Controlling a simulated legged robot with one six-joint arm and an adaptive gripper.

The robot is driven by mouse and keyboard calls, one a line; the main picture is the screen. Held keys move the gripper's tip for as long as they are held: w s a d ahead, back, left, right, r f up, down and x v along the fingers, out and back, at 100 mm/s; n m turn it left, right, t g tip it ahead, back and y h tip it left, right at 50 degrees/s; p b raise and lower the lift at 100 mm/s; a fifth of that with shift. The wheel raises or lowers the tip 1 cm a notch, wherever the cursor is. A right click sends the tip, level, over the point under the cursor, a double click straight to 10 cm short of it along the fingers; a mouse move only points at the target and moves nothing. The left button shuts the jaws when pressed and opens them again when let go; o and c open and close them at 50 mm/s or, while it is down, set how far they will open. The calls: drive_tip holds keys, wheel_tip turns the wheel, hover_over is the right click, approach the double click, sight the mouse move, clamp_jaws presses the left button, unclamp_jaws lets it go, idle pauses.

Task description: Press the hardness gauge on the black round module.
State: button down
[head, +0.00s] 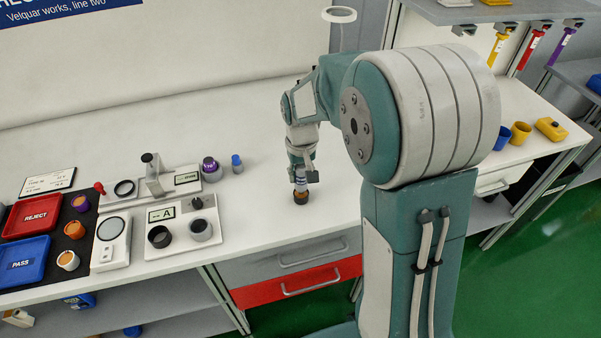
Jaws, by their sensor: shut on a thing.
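My gripper (304,177) points down over the bench, right of the instruments, and is shut on a small upright pale and blue tool (300,180), which looks like the hardness gauge. Directly under the tool, a small round dark module (300,199) with an orange-brown top stands on the white bench. The tool's lower end appears to meet the module's top, but I cannot tell whether it presses on it.
A red REJECT tray (33,217) and a blue PASS tray (24,263) lie at the left, beside several round modules on a dark strip. A purple-topped piece (210,168) and a blue-topped bottle (237,163) stand farther back. The bench around my gripper is clear.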

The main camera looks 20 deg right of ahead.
drive_tip(key=shift+f, duration=0.65)
idle(1.0)
drive_tip(key=shift+r, duration=0.1)
drive_tip(key=shift+r, duration=2.95)
